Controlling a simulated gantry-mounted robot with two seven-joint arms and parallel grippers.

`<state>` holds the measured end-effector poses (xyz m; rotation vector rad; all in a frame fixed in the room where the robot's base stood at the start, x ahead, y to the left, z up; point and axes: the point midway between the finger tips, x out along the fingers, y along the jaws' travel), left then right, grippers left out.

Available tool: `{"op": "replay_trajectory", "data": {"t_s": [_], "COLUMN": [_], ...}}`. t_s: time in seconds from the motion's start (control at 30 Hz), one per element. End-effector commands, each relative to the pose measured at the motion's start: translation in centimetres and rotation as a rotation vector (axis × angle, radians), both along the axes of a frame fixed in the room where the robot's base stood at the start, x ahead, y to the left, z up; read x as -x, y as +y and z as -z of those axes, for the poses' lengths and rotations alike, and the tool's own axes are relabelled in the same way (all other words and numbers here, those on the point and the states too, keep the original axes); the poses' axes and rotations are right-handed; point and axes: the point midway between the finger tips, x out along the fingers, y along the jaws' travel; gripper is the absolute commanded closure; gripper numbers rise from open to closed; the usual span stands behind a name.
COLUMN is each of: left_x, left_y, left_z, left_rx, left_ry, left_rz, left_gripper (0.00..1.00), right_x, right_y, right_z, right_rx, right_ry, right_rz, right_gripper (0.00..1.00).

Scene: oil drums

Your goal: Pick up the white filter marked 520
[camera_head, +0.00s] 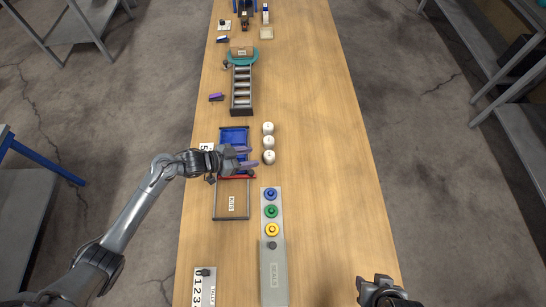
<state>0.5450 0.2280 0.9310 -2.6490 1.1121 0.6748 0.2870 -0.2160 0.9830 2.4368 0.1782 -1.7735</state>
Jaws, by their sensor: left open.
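Three small white round filters stand in a column near the middle of the table: a far one (268,128), a middle one (269,142) and a near one (269,157). Their markings are too small to read, so I cannot tell which is 520. My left gripper (252,157) comes in from the left and is open. Its fingertips point right, just left of the near filter. I cannot tell whether they touch it. My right gripper (374,284) is at the bottom right, far from the filters, and its opening is unclear.
A blue tray (234,130) lies beyond my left gripper, and a frame with a labelled card (231,204) lies nearer. Blue, green (271,211) and yellow discs sit on a pale strip by a grey box (273,275). A roller rack (241,92) stands farther back. The table's right side is clear.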

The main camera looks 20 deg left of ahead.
Motion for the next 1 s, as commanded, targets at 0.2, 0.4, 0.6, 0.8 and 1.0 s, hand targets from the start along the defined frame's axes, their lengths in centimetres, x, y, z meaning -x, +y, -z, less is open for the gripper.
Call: {"op": "replay_trajectory", "data": {"t_s": [0.2,0.4,0.6,0.8,1.0], "left_x": [-1.0,-2.0,-3.6,-4.3,-4.3], "left_y": [-1.1,-2.3,-4.0,-4.6,-4.6], "left_z": [0.8,1.1,2.2,2.7,2.7], "left_rx": [0.0,0.002,-0.001,-0.003,-0.003], "left_ry": [0.001,0.0,0.001,-0.001,-0.001], "left_rz": [0.001,0.0,0.0,-0.001,-0.001], "left_gripper": [0.5,0.5,0.5,0.5,0.5], "right_x": [0.0,0.0,0.0,0.0,0.0], "right_y": [0.1,0.0,-0.2,-0.4,-0.4], "right_z": [0.1,0.1,0.3,0.4,0.3], "right_rx": [-0.005,-0.003,0.003,0.012,0.01], "right_ry": [0.0,-0.001,0.0,-0.001,-0.001], "right_rz": [0.004,0.004,0.002,-0.004,-0.003], "right_gripper": [0.57,0.57,0.57,0.57,0.57]}}
